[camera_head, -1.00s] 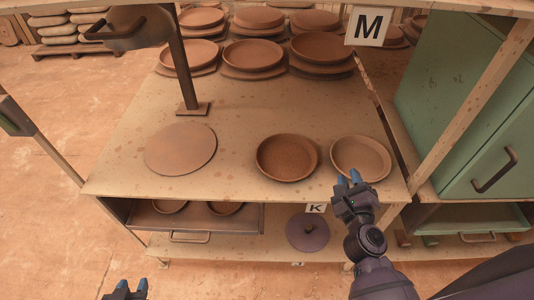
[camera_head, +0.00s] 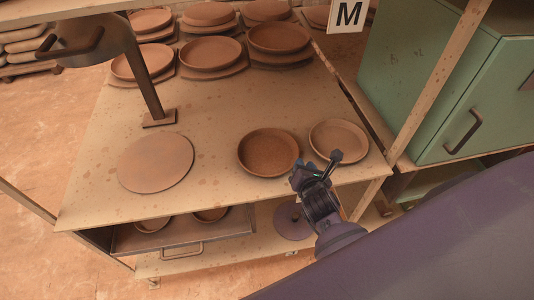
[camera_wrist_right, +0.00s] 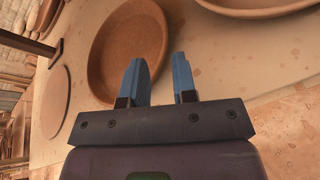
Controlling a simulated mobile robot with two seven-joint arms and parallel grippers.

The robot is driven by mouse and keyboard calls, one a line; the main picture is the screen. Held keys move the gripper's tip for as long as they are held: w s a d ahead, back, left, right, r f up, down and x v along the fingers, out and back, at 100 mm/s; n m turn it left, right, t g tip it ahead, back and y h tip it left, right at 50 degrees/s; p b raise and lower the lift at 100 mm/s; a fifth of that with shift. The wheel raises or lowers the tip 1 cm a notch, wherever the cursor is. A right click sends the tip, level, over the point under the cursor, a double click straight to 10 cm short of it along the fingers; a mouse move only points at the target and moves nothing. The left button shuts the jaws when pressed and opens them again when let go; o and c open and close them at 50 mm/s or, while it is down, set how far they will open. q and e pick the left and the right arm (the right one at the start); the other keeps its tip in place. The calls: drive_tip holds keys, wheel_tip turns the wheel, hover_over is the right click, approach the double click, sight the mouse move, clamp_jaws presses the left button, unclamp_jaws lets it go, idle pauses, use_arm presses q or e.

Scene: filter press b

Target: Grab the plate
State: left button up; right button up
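A brown plate with a raised rim (camera_head: 268,153) lies near the table's front edge in the head view. A lighter dish (camera_head: 338,142) lies just right of it. A flat round disc (camera_head: 156,163) lies to the left. My right gripper (camera_head: 318,165) is over the front edge, near the gap between plate and dish. Its fingers are apart with nothing between them. In the right wrist view, the open fingers (camera_wrist_right: 159,59) overlap the brown plate's (camera_wrist_right: 128,45) near rim; contact cannot be told. My left gripper is out of view.
Stacked plates (camera_head: 210,53) stand at the back of the table. A post with a foot (camera_head: 159,118) rises at the left. A green cabinet (camera_head: 450,90) and a slanted upright stand at the right. A drawer (camera_head: 185,238) with dishes sits below the tabletop.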

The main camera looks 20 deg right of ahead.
drive_tip(key=shift+x, duration=1.05)
drive_tip(key=x, duration=0.3)
drive_tip(key=shift+w+f+b, duration=0.25)
drive_tip(key=shift+f+b, duration=0.1)
drive_tip(key=shift+f, duration=0.05)
drive_tip(key=shift+b+x, duration=0.6)
drive_tip(key=shift+x, duration=0.15)
clamp_jaws()
